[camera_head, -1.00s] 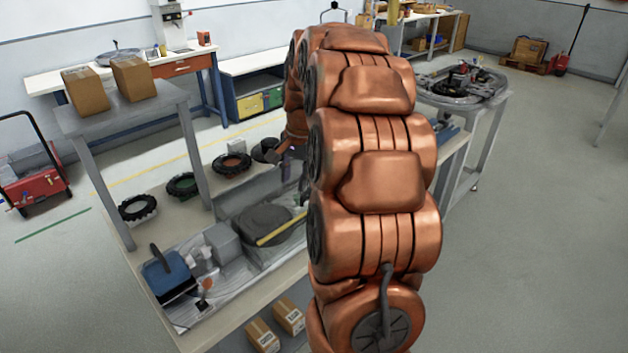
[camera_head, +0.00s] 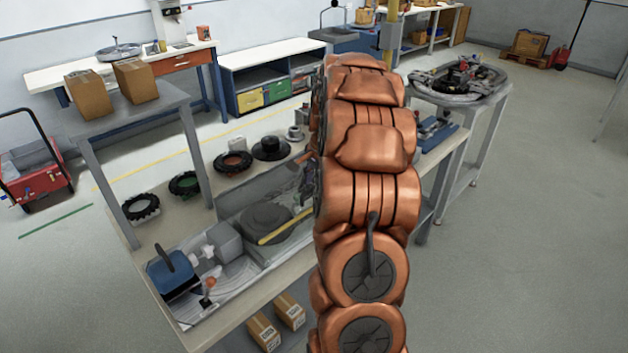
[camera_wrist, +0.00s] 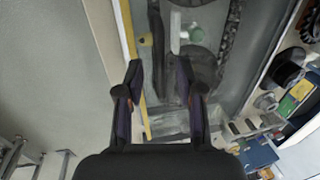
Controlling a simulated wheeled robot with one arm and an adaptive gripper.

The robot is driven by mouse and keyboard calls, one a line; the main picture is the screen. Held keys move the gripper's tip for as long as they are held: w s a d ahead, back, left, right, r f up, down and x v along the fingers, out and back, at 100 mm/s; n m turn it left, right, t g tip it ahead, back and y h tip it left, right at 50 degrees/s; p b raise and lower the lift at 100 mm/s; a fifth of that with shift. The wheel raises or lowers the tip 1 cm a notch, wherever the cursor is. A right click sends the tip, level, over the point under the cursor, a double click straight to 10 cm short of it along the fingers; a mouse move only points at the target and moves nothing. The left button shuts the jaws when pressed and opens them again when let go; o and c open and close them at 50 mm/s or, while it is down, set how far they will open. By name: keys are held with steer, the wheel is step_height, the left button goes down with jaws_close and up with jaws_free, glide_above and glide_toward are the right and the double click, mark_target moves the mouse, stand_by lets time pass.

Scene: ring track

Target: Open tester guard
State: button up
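The tester (camera_head: 268,222) stands on the workbench, with a grey round disc inside clear or grey panels. I take these panels (camera_head: 240,197) to be its guard. A yellow bar (camera_head: 287,226) runs along its front side, low across the disc. In the wrist view, the yellow bar (camera_wrist: 128,35) runs from the top edge down beside and partly behind the left finger. My gripper (camera_wrist: 161,78) is open, its two dark fingers well apart with nothing seen held between them. Whether a finger touches the bar cannot be told.
A blue device with a grey block (camera_head: 172,272) sits at the bench's near left end. Several black rings (camera_head: 140,207) and a black hub (camera_head: 270,148) lie along the back. A raised shelf (camera_head: 150,108) holds two boxes.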

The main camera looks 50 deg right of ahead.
steer(key=shift+f, duration=0.35)
steer(key=shift+c, duration=0.3)
jaws_close()
